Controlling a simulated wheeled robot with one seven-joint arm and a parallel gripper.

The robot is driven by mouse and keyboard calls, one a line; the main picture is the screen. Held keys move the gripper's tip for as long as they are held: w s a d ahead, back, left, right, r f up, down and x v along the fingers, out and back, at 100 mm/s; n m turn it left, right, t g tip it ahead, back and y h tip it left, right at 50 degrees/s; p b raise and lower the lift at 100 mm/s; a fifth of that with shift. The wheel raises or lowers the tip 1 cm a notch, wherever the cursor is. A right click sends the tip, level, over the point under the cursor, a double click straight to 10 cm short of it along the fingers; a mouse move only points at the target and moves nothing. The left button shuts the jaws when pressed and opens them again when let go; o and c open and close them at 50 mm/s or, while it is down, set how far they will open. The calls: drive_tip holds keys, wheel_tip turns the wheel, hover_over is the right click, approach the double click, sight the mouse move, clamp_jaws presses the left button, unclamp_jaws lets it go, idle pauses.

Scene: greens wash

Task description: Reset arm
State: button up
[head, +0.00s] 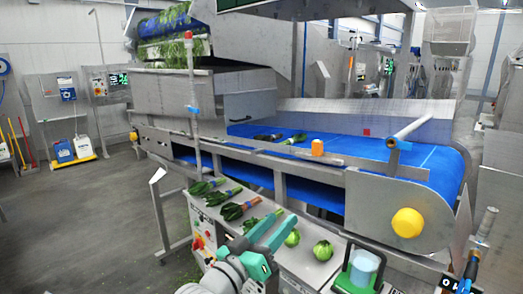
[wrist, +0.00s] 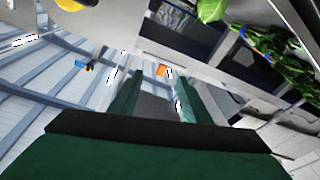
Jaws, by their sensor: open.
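My gripper (head: 281,222) shows in the lower middle of the head view, above the metal bench (head: 272,256) in front of the blue conveyor. Its two teal fingers are apart, with nothing between them. In the wrist view, my gripper (wrist: 159,80) also shows open and empty, its green fingers pointing away over a tilted view of the room. No item touches the fingers in either view.
Several leafy bunches (head: 234,211) lie on the bench left of my gripper. Open floor lies left.

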drive_tip(key=s+f+n+t+y, duration=0.1)
drive_tip(key=s+f+n+y, duration=0.3)
drive_tip(key=f, duration=0.6)
drive_tip(key=s+a+f+n+t+y, duration=0.1)
drive_tip(key=s+f+n+y, duration=0.15)
drive_tip(key=s+f, duration=0.45)
drive_tip(key=s+f+n+t+y, duration=0.1)
drive_tip(key=s+f+n+y, duration=0.25)
drive_tip(key=f, duration=0.85)
drive_tip(key=s+a+f+m+g, duration=0.1)
drive_tip(key=s+f+m, duration=0.2)
drive_tip(key=s, duration=1.1)
drive_tip(key=s+a+f+m+g+y, duration=0.1)
drive_tip(key=s+f+m, duration=0.3)
drive_tip(key=s, duration=1.1)
drive_tip(key=shift+a+g+y, duration=0.3)
drive_tip(key=shift+a+g, duration=0.05)
drive_tip(key=shift+g, duration=0.15)
